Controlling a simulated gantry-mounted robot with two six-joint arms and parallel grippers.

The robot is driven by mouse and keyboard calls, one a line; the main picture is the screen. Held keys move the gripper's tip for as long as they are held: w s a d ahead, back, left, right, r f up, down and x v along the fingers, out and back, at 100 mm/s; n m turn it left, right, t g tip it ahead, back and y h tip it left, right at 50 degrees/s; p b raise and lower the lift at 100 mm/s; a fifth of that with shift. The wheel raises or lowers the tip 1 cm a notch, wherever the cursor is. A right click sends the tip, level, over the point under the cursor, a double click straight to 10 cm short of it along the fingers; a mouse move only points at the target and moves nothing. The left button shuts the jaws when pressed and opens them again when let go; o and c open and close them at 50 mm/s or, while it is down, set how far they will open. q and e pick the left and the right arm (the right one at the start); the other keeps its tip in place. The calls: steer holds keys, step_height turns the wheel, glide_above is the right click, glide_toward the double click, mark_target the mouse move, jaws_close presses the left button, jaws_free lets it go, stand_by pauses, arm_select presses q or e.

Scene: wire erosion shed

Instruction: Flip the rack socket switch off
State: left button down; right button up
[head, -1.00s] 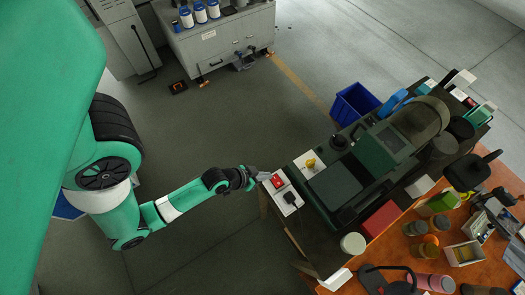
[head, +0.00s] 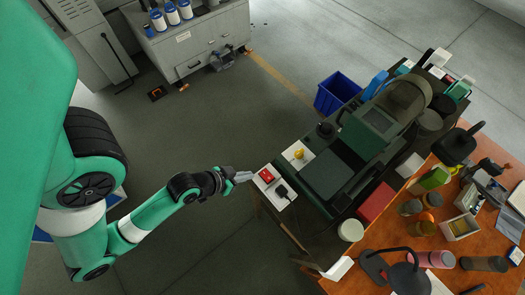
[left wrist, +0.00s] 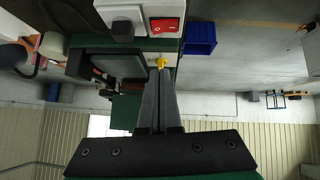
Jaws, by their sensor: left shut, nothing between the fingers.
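The rack socket is a white plate (head: 286,197) on the near left end of the dark rack top, with a red rocker switch (head: 266,175) and a black plug (head: 282,191). In the left wrist view the red switch (left wrist: 166,27) is at the top, beside the dark plug (left wrist: 122,28). I cannot tell which way the rocker is tipped. My left gripper (head: 249,176) is shut and empty, its tips at the plate's left edge close to the switch; contact is unclear. Its fingers (left wrist: 159,80) show in the wrist view. My right gripper is not in view.
A yellow knob (head: 299,154) on a white plate sits just behind the socket. Dark machinery (head: 330,175) fills the rack top. A blue bin (head: 337,92) stands on the floor behind. An orange table (head: 400,235) with clutter is to the right. The floor left of the socket is clear.

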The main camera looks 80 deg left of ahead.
arm_select(q)
steer(key=shift+w, duration=0.1)
glide_toward(272, 175)
steer(key=w, duration=0.1)
steer(key=w+a, duration=0.1)
steer(key=w, duration=0.1)
steer(key=shift+a+r, duration=0.25)
steer(key=shift+a, duration=0.1)
steer(key=f, duration=0.3)
steer(key=shift+w+d+f+b, duration=0.1)
steer(key=shift+w+f+b, duration=0.15)
steer(key=shift+f+b, duration=0.15)
steer(key=shift+f, duration=0.4)
